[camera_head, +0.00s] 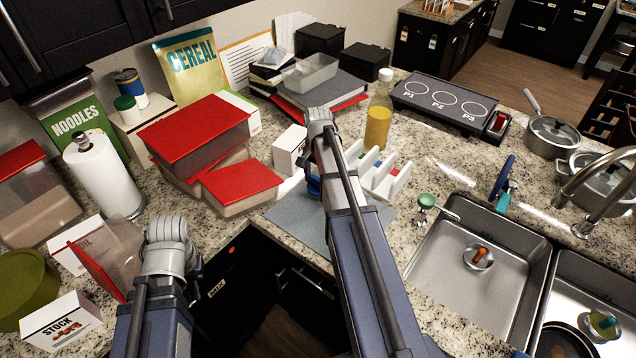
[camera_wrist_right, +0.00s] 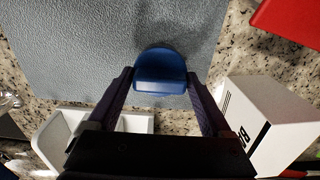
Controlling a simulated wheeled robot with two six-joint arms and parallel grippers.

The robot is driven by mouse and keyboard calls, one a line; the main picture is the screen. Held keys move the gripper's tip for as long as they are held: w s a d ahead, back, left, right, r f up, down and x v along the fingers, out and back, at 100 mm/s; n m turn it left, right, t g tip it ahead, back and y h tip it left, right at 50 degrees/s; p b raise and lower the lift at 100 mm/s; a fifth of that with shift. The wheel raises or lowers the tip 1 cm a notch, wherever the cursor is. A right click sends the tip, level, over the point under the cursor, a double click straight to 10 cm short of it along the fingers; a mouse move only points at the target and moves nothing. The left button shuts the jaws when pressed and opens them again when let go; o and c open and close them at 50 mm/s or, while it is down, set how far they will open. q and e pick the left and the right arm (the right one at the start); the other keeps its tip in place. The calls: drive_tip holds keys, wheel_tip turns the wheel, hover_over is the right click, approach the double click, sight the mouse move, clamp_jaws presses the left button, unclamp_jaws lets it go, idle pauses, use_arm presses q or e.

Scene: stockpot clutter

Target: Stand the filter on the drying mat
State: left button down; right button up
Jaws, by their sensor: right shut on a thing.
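The filter, a blue piece with a rounded edge (camera_wrist_right: 160,82), is between the two fingers of my right gripper (camera_wrist_right: 160,88) in the right wrist view, which is shut on it. A bit of blue (camera_head: 313,186) shows beside my right arm in the head view. The grey-blue drying mat (camera_head: 285,220) lies flat on the counter; it also shows in the right wrist view (camera_wrist_right: 75,45). The filter is over the mat near its edge. I cannot tell whether it touches the mat. My left arm's wrist shows at the lower left, but its gripper fingers are hidden.
A white slotted rack (camera_head: 380,178) and a white box (camera_head: 288,150) stand close to the mat. Red-lidded containers (camera_head: 240,185) are at its left, a bottle (camera_head: 378,115) behind the rack. The steel sink (camera_head: 470,285) is at the right.

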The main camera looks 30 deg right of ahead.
sight(318, 179)
drive_tip(key=shift+f, duration=0.15)
drive_tip(key=o, duration=1.2)
wheel_tip(318, 179, up, 12)
drive_tip(key=p, duration=1.2)
drive_tip(key=shift+r, duration=0.2)
drive_tip(key=shift+a, duration=0.1)
